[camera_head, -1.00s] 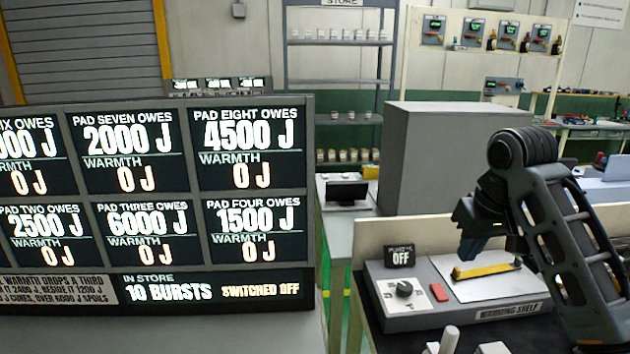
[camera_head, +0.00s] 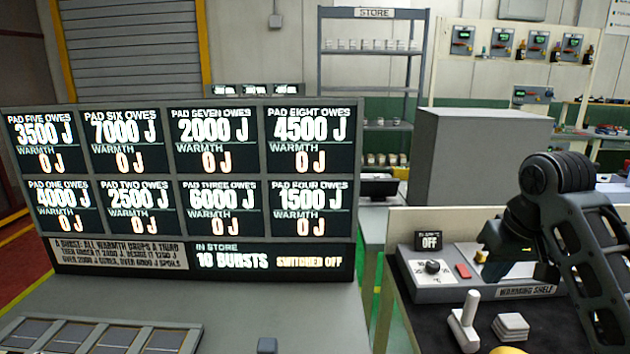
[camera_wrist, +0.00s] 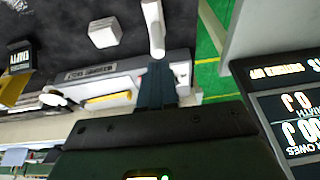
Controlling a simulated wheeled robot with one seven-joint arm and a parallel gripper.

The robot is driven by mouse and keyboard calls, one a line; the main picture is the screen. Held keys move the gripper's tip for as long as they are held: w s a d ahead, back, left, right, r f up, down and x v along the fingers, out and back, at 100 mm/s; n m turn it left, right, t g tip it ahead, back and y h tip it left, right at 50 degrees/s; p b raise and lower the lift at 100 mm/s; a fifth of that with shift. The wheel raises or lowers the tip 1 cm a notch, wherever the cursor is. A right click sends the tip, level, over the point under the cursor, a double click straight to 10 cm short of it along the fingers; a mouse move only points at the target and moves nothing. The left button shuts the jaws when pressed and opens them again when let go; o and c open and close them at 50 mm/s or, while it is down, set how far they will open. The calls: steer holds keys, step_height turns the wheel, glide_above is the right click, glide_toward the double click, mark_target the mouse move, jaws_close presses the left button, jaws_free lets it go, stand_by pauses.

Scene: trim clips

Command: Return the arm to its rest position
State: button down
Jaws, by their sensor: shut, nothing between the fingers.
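My gripper (camera_head: 488,274) hangs on the dark arm at the right, fingers pointing down, in front of the warming shelf (camera_head: 440,292) in the head view. In the wrist view its dark fingers (camera_wrist: 157,68) are together with nothing between them. The warming shelf has a dial (camera_head: 432,267), a red button (camera_head: 463,271) and a sign reading OFF (camera_head: 429,241). A yellow bar (camera_wrist: 108,100) lies on the shelf's pale plate in the wrist view; in the head view my gripper and arm largely hide it.
A large display board (camera_head: 180,190) fills the left, showing 10 bursts in store and switched off. A pale T-shaped handle (camera_head: 465,322) and a stack of pale squares (camera_head: 511,326) are on the dark bench top below the shelf. A grey box (camera_head: 480,160) stands behind.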

steer(key=s+a+f+m+t+y, duration=0.1)
steer(key=s+a+f+t, duration=0.1)
steer(key=s+a+f, duration=0.45)
steer(key=s+a+f+t+y, duration=0.2)
steer(key=s+a+f+t, duration=0.15)
steer(key=a+f, duration=0.6)
steer(key=s+f+m, duration=0.1)
steer(key=s+f, duration=0.4)
steer(key=s, duration=0.3)
steer(key=s+d+r+t+h+b, duration=0.1)
steer(key=s+t, duration=0.1)
steer(key=s, duration=0.7)
steer(key=s+d+r+t+h, duration=0.1)
steer(key=s+h, duration=0.1)
steer(key=s, duration=0.7)
steer(key=s+d+r+n+t, duration=0.2)
steer(key=s+d+r+t, duration=0.1)
steer(key=s+r, duration=0.8)
steer(key=shift+s+d, duration=0.45)
steer(key=shift+s, duration=0.55)
steer(key=c, duration=1.8)
jaws_free()
